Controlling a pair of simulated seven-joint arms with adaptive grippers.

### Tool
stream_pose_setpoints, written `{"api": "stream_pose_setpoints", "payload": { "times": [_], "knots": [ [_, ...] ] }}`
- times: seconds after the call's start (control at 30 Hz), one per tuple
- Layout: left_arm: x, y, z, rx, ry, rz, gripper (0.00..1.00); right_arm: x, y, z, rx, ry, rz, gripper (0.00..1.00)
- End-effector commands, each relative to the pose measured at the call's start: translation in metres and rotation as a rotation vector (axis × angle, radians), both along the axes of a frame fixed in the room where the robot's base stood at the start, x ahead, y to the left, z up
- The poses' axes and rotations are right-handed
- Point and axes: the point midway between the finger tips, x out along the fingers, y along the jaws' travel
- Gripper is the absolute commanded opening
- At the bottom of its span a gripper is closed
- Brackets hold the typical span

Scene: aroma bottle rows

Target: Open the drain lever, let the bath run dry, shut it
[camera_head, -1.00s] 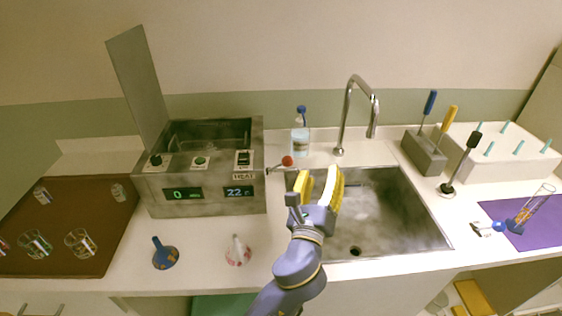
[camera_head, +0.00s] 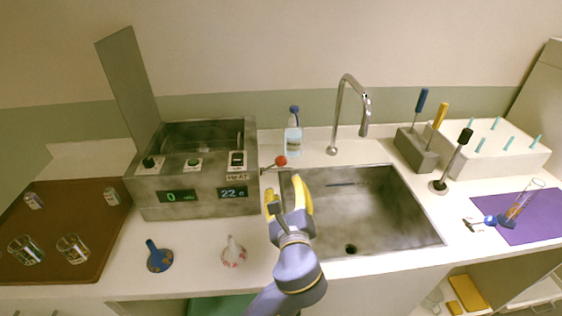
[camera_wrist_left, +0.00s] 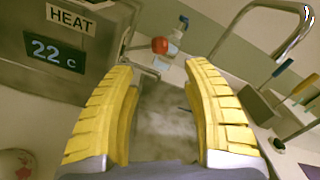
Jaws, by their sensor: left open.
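The bath (camera_head: 195,170) is a grey metal box with its lid raised, at the left of the sink. Its displays read 0 and 22. The drain lever (camera_head: 281,161) has a red ball knob and sticks out from the bath's right side toward the sink. In the left wrist view the red knob (camera_wrist_left: 159,46) lies beyond the fingertips, between them. My left gripper (camera_head: 289,184) is open and empty, with yellow fingers, just short of the knob over the sink's left edge. My right gripper is not in view.
The sink (camera_head: 390,215) with a tall faucet (camera_head: 366,100) is right of the bath. A spray bottle (camera_head: 293,135) stands behind the lever. A blue funnel (camera_head: 158,257) and a white, red-patterned piece (camera_head: 233,252) sit in front. A brown tray (camera_head: 75,215) holds glassware at left.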

Motion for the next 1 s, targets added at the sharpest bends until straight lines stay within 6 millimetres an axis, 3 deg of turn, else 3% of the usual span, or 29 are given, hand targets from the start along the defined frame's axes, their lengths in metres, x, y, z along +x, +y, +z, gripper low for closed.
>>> {"api": "stream_pose_setpoints", "payload": {
  "times": [0.5,0.73,1.0],
  "knots": [
    [0.089,0.009,0.001,0.002,-0.001,0.000,0.49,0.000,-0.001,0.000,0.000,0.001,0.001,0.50],
    [0.111,0.011,0.001,0.001,-0.001,-0.002,0.49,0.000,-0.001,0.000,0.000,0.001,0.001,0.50],
    [0.119,0.012,0.000,0.000,-0.001,-0.002,0.49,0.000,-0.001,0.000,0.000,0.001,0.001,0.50]
  ]
}}
